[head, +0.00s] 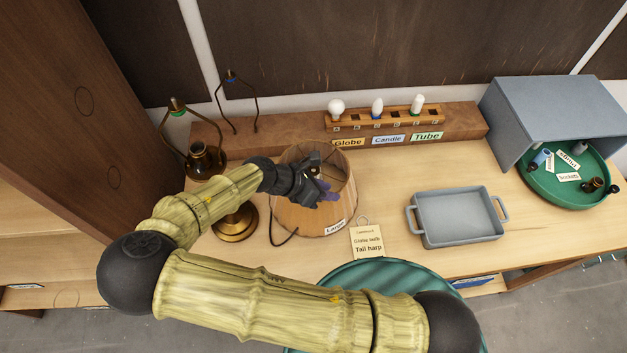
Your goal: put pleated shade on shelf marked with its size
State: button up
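A tan lampshade (292,212), wide at the bottom and with an open wire-framed top, stands on the workbench left of the middle. Its tag (335,227) reads "Large". My gripper (328,193) is at the shade's open top, dark against it. The fingers overlap the shade in this view, and I cannot tell whether they are open or shut on its rim. A shelf unit (50,266) stands at the far left below the dark wood panel. Small labels show on its lower edges, too small to read.
A brass lamp base (236,224) stands close left of the shade, partly behind my arm. A card (367,242) lies in front of the shade. A grey tray (458,219) is to the right, with a green tray (567,191) beyond. A bulb rack (384,119) stands behind.

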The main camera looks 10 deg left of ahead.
jog(key=shift+x, duration=1.15)
grip_shut()
dwell(0.9)
